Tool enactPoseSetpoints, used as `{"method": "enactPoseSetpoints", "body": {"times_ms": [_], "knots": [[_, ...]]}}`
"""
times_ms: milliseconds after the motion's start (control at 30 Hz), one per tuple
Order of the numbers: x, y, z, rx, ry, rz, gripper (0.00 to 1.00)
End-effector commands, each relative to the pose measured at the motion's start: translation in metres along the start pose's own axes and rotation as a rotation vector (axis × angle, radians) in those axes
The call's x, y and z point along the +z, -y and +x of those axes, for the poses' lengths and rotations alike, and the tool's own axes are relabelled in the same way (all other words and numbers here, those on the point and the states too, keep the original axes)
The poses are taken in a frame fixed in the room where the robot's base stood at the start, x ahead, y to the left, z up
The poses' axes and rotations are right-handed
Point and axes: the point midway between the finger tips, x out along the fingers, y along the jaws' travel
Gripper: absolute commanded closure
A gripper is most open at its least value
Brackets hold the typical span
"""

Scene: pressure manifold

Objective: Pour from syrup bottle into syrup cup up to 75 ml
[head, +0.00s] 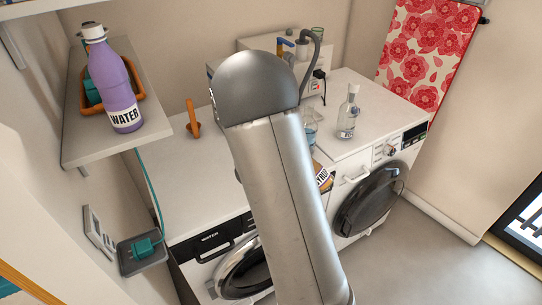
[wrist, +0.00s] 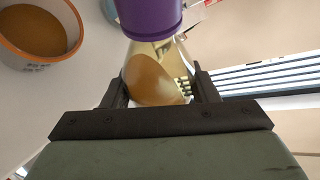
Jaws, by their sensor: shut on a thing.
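My gripper (wrist: 158,90) is shut on a clear bottle with amber liquid (wrist: 152,80) and a purple section (wrist: 148,16); I take it to be the syrup bottle. In the head view, part of a labelled yellow-brown bottle (head: 323,179) shows tilted beside my arm, its label only partly readable. The gripper is hidden behind my arm there. No liquid stream shows.
A clear bottle (head: 347,117) stands on the right machine top (head: 372,95). A purple water bottle (head: 112,82) and an orange tray (head: 137,72) are on the left shelf (head: 75,148). An orange item (head: 193,120) stands on the left top. A glass vessel (head: 310,131) is partly hidden by my arm.

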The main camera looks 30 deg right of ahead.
Motion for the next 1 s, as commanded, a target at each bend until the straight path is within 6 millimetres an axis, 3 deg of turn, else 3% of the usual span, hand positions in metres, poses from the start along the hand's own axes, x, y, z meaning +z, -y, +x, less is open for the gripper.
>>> {"method": "enactPoseSetpoints", "body": {"times_ms": [1000], "knots": [[-0.0036,-0.0022,0.0022,-0.024,-0.015,-0.055,0.86]]}}
